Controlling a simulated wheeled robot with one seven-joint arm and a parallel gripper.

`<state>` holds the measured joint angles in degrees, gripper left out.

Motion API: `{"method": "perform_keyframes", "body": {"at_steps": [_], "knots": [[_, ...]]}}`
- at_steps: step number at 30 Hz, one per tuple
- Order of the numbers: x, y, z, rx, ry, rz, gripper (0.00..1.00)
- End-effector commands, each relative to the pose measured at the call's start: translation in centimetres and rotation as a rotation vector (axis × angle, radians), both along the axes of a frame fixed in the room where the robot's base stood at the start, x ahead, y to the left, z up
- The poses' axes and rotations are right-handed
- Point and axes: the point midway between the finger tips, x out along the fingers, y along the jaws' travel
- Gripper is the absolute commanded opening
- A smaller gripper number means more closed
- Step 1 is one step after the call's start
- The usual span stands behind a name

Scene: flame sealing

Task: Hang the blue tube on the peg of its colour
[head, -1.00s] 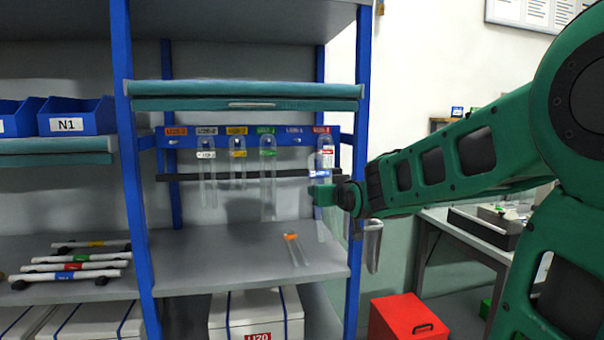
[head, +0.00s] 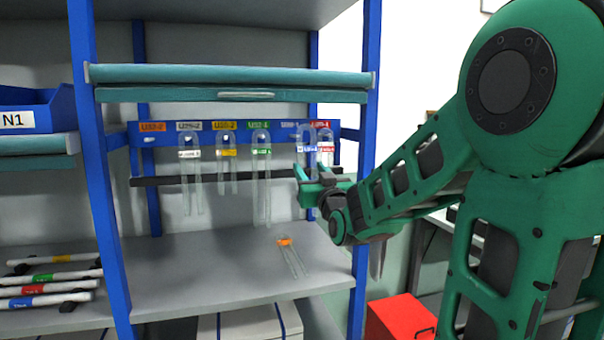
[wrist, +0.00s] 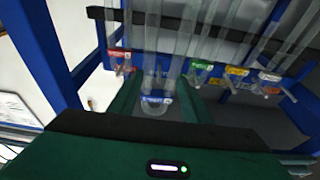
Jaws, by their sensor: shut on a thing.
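The blue tube (head: 307,149), a clear U-shaped tube with a blue label, is in my gripper (head: 312,174), which is shut on it. It hangs upright, bend at the top, in front of the peg rail. In the head view it overlaps the space between the blue and red pegs' labels. In the wrist view, which is upside down, its blue label (wrist: 157,100) sits between the two fingers (wrist: 158,94). The blue-labelled peg place (head: 290,126) on the rail has no other tube. Whether the bend touches the peg is hidden.
Tubes with white (head: 190,154), yellow (head: 228,152), green (head: 261,151) and red (head: 325,149) labels hang on the blue rail (head: 168,140). An orange-labelled tube (head: 285,240) lies on the shelf (head: 200,278). A dark bar (head: 150,181) runs below the rail; a blue post (head: 364,130) stands at right.

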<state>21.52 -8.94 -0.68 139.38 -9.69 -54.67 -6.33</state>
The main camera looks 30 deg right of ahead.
Motion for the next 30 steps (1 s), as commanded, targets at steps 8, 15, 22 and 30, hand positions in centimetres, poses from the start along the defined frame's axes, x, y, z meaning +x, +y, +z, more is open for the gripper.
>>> {"method": "perform_keyframes", "body": {"at_steps": [8,15,22,30], "knots": [[1.5,0.3,-0.1,0.000,0.002,0.009,0.21],[2.7,0.1,-0.2,0.001,0.001,0.011,0.21],[3.8,-0.2,-0.3,0.001,0.001,0.011,0.21],[5.1,-0.6,-0.4,-0.001,0.000,0.011,0.21]]}}
